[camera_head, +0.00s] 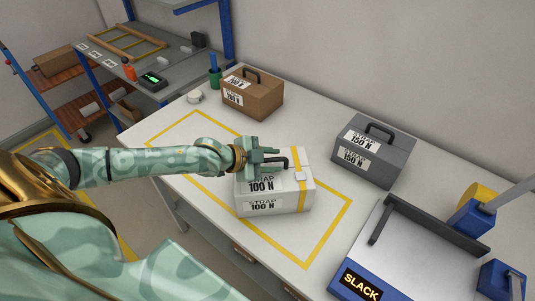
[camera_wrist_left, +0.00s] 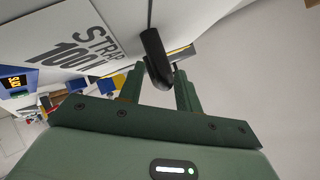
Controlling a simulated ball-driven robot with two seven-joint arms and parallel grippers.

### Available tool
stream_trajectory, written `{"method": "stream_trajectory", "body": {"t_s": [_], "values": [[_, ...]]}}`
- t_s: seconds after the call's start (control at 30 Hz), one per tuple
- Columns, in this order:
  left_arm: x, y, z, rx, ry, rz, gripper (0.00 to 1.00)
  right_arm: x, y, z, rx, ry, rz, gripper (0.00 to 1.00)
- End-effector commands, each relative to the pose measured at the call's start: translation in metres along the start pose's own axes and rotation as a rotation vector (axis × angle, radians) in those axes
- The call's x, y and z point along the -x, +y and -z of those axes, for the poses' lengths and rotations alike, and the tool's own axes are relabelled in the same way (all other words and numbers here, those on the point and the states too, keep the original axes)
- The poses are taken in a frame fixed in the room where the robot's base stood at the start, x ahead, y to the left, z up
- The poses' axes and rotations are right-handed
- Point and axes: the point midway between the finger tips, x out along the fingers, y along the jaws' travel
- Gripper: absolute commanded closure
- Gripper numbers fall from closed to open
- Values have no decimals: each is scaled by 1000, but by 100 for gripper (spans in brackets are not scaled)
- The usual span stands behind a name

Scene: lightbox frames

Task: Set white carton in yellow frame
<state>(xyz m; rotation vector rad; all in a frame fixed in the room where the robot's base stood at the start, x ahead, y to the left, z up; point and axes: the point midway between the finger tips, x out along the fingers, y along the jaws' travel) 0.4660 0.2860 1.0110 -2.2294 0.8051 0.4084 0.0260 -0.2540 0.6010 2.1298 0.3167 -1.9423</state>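The white carton (camera_head: 273,196) has a yellow strap, a black handle and labels reading STRAP 100 N. In the head view it appears upright inside the right part of the yellow frame (camera_head: 327,232) marked on the table, its left front corner close to the front line. I cannot tell whether its base touches the table. My left gripper (camera_head: 268,158) is over its top at the handle. In the left wrist view the black handle (camera_wrist_left: 155,57) lies between the two fingers (camera_wrist_left: 160,90); whether they press on it is unclear. My right gripper is not in view.
A brown case (camera_head: 252,97) stands at the back and a grey case (camera_head: 373,156) to the right. A blue-and-white device (camera_head: 415,250) reading SLACK fills the near right. The left part of the frame is bare. A green cup (camera_head: 215,77) stands near the back edge.

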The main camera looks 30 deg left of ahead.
Motion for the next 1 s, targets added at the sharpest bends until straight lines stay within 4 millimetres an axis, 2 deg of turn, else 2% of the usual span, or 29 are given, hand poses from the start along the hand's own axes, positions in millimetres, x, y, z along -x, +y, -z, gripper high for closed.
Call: {"method": "stream_trajectory", "body": {"t_s": [0.17,0.4,0.6,0.8,1.0], "values": [[20,-1,1,-1,-3,-1,66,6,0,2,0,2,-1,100],[74,-1,2,0,-5,-4,66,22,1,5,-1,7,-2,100],[104,-1,2,3,-2,-2,66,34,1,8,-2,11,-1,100],[119,-1,2,1,-1,-1,66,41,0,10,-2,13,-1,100],[121,-1,1,-1,0,0,66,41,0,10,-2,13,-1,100]]}}
